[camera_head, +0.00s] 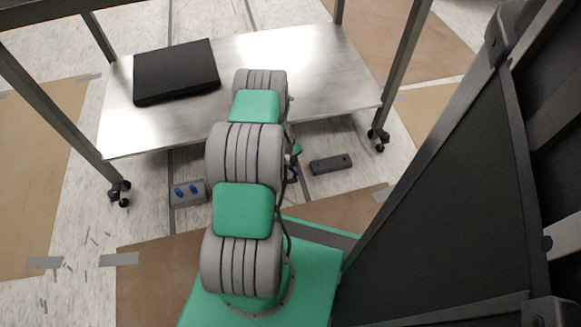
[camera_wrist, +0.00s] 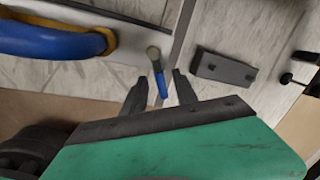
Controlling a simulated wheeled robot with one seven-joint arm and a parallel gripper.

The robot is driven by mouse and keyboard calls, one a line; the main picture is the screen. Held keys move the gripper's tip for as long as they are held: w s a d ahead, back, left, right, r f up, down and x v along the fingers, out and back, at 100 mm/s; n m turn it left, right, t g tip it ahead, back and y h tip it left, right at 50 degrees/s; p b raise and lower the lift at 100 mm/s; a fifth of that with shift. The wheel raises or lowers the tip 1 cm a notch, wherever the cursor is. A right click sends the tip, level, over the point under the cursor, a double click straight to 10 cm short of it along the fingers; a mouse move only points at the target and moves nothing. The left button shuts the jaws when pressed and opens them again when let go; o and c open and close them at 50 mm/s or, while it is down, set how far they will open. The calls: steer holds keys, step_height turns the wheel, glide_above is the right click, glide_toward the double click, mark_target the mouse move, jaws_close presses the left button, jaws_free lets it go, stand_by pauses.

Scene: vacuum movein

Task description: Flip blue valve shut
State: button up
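The blue valve shows in the wrist view as a small lever with a blue grip (camera_wrist: 161,86) and a round metal end (camera_wrist: 153,54). The lever points down the picture, tilted slightly. My gripper (camera_wrist: 160,79) is open, with one dark finger on each side of the blue grip. I cannot tell whether either finger touches it. In the head view a small bit of blue (camera_head: 294,172) shows beside my arm; my arm hides most of that area.
A metal cart shelf (camera_head: 320,70) holds a black box (camera_head: 176,71). On the floor are a dark block (camera_head: 330,163) and a grey block with blue pegs (camera_head: 187,194). A thick blue and yellow curved part (camera_wrist: 50,42) lies left of the valve. A dark panel (camera_head: 450,190) stands at right.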

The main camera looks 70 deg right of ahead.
steer(key=shift+c, duration=0.5)
jaws_close()
stand_by(0.8)
